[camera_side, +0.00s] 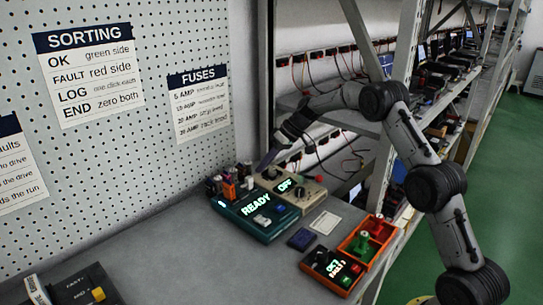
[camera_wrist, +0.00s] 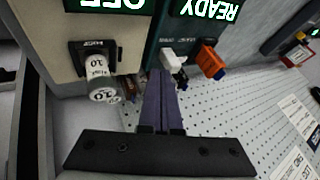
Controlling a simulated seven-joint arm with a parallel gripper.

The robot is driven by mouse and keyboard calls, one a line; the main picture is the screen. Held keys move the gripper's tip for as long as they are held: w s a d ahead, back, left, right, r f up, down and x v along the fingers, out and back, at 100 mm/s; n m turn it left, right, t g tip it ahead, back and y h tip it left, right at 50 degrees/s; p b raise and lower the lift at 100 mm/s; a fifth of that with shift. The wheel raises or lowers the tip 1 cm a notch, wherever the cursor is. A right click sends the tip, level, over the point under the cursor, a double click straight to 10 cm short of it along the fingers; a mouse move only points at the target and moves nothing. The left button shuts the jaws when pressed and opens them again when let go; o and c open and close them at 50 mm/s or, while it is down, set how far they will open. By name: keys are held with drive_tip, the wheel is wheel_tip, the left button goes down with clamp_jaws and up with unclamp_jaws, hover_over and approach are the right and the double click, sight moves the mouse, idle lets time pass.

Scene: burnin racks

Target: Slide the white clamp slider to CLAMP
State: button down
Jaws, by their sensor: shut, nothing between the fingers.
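The teal box (camera_side: 247,224) with a lit READY display stands on the bench, and its edge also shows upside down in the wrist view (camera_wrist: 205,38). A white block (camera_wrist: 172,60), which looks like the clamp slider, sits in a dark slot on that edge; its small label is unreadable. An orange block (camera_wrist: 210,61) sits beside it. In the side view a small white piece (camera_side: 250,183) shows at the box's back. My gripper (camera_wrist: 160,74) is shut and empty, its dark fingertips just beside the white block; contact cannot be told. In the side view it (camera_side: 264,165) is above the box's back edge.
The beige box (camera_side: 308,192) with an OFF display stands against the teal box. A white cylinder (camera_wrist: 98,75) marked 10 sticks out of it near my fingers. A dark card (camera_side: 302,239) and orange trays (camera_side: 347,243) lie to the right. A pegboard (camera_side: 180,160) stands behind.

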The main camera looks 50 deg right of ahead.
sight(250, 192)
drive_tip(key=shift+x, duration=1.1)
drive_tip(key=shift+a, duration=2.3)
drive_tip(key=shift+r, duration=0.15)
